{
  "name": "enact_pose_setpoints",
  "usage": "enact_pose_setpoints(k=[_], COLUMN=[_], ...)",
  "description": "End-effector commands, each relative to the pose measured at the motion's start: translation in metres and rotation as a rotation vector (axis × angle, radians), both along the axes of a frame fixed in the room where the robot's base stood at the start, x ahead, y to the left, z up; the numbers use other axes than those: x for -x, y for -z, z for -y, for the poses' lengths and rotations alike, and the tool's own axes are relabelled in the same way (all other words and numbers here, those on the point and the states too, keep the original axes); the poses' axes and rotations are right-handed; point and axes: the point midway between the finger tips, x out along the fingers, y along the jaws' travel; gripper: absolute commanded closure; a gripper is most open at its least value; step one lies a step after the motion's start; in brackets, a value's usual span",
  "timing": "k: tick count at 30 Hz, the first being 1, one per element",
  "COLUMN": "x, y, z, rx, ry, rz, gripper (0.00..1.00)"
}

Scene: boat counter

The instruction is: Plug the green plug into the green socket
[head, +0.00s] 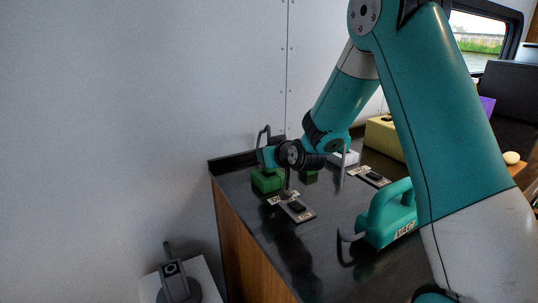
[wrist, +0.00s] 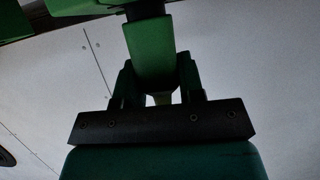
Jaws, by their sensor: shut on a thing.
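My gripper (head: 266,158) is over the far left part of the dark counter, near a green block (head: 267,182) that looks like the green socket. In the wrist view my gripper (wrist: 160,85) is shut on the green plug (wrist: 150,50), which sits between the two fingers. A dark part at the plug's far end reaches up to a green body (wrist: 90,5) at the top edge. I cannot tell whether the plug is inside that body or only in front of it. The plug is not clearly visible in the head view.
A teal handled tool (head: 388,217) labelled VAC stands on the counter (head: 275,245) at the front right. Labelled plates with dark switches (head: 297,207) lie nearer the middle. A yellowish box (head: 385,137) stands at the back right. The wall (head: 140,110) is close behind the gripper.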

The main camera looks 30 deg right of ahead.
Motion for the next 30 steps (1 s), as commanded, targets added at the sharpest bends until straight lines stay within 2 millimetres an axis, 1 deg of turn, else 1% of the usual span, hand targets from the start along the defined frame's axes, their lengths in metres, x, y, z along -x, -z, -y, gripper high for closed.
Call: enact_pose_setpoints(k=[8,9,11,12,13,20,23,26,29,30], x=[0.0,0.0,0.0,0.0,0.0,0.0,0.004,0.014,0.033,0.042], y=[0.008,0.007,0.007,0.007,0.007,0.007,0.005,0.001,-0.006,-0.01], z=[0.0,0.0,0.0,0.0,0.0,0.0,0.0,0.0,0.0,0.001], rx=[0.0,0.0,0.0,0.0,0.0,0.0,0.0,-0.001,0.0,0.001], ry=[0.0,0.0,0.0,0.0,0.0,0.0,0.001,0.0,0.002,0.003], rz=[0.0,0.001,0.001,0.0,0.0,0.0,0.001,0.001,0.002,0.003], gripper=[0.96,0.6,0.46,0.37,0.35,0.35,0.35,0.35,0.35,0.35])
